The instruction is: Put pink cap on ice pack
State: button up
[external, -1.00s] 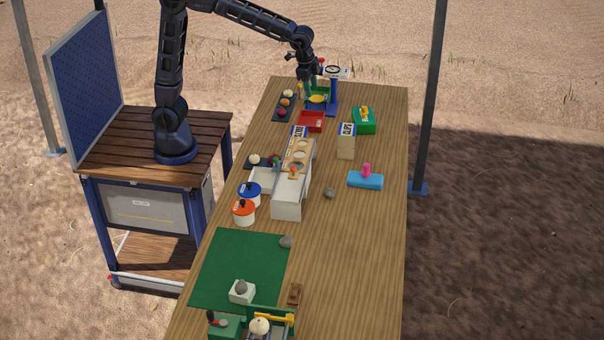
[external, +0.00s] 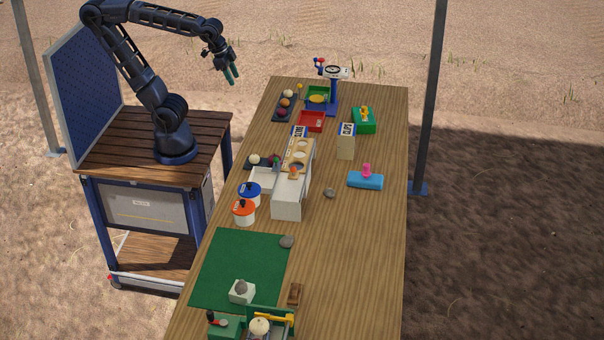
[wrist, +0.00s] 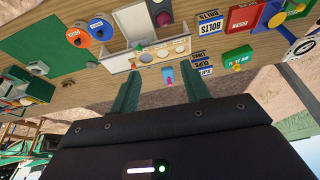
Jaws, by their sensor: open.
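The ice pack (external: 365,181) is a light blue block lying on the right side of the table. In the wrist view the ice pack (wrist: 187,77) and the pink cap (wrist: 169,77) show between the fingers, some way off. My gripper (external: 232,78) is open and empty. It hangs in the air beyond the table's far left corner, well away from the ice pack. Its green fingers also show in the wrist view (wrist: 160,92).
A CLIPS box (external: 346,141) and a green box (external: 364,121) stand behind the ice pack. A white elevator-like unit (external: 289,194) and lidded pots (external: 244,212) stand further left. The table's front right is clear.

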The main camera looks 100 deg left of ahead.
jog(key=s, duration=0.1)
jog(key=s+f, duration=0.1)
jog(key=s, duration=0.1)
jog(key=s+f, duration=0.1)
jog(key=s, duration=0.1)
jog(key=shift+s+f, duration=0.1)
jog(key=shift+f, duration=0.15)
dwell(1.0)
